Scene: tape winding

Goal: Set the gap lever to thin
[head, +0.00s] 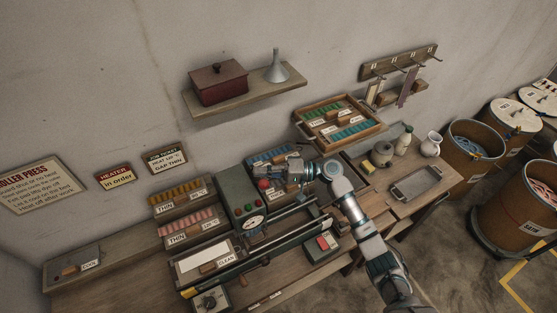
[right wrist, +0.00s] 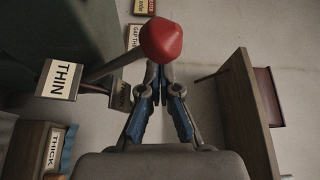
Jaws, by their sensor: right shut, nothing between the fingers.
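The gap lever's red knob (right wrist: 161,41) sits on a grey rod (right wrist: 112,68) that rises from the green machine; in the head view the red knob (head: 263,184) shows at the machine's right side. A white THIN plate (right wrist: 61,80) is beside the rod's base, and a darker plate next to it is partly hidden. My right gripper (head: 275,173) points left, close beside the knob. In the right wrist view its blue fingers (right wrist: 155,80) are together and empty, with the knob overlapping their tips; I cannot tell whether they touch. My left gripper is out of view.
The green press housing (head: 236,190) with its dial and buttons stands left of the gripper. Trays of rolls (head: 180,192) flank it. A wall shelf (head: 247,93) hangs above, and a job ticket (head: 167,158) reads GAP THIN. A jug (head: 430,144) and bottles stand right.

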